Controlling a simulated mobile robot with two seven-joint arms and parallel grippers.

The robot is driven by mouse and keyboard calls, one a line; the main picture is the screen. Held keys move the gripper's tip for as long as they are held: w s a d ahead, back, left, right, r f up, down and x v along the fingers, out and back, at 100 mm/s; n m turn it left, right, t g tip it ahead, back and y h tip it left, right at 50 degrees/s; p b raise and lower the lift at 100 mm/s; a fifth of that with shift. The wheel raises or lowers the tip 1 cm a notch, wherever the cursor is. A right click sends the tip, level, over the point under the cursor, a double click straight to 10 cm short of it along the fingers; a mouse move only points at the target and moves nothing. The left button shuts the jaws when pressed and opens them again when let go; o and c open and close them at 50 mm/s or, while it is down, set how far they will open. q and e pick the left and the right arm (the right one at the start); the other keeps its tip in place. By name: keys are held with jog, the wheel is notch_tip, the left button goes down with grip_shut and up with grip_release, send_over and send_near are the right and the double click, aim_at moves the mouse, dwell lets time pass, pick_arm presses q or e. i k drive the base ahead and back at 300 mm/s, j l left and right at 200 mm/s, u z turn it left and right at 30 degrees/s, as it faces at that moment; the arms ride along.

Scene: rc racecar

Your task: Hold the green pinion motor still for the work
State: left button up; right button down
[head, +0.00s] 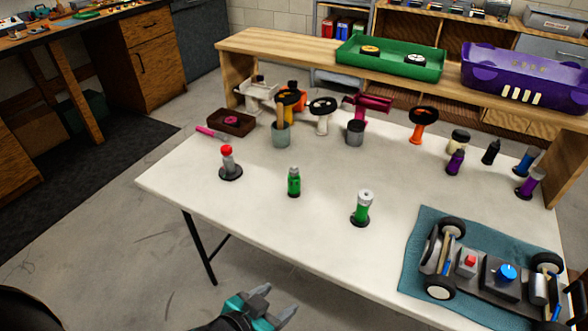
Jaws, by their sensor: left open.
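Two small upright green things stand on the white table (200,188): a green cylinder (293,182) near the middle, and a green cylinder with a pale top on a black base (362,208) to its right. I cannot tell for sure which is the green pinion motor; no pinion teeth can be made out. My left gripper (280,298) is open and empty, in front of the table's near edge, below and apart from both. My right gripper is not in view.
A red-topped piece on a black base (230,165) stands left of the green ones. The car chassis (485,268) lies on a blue mat (412,268) at right. Cups, wheels and bottles stand toward the back. The table's front left is clear.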

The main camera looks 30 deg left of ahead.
aim_at(292, 173)
jog(key=j, duration=0.8)
jog(key=i+j, duration=0.15)
jog(key=j, duration=0.2)
jog(key=i+j, duration=0.15)
jog(key=j, duration=0.25)
jog(key=k, duration=0.25)
jog(key=i, duration=0.3)
jog(key=k, duration=0.45)
jog(key=i, duration=0.45)
jog(key=l+z, duration=0.05)
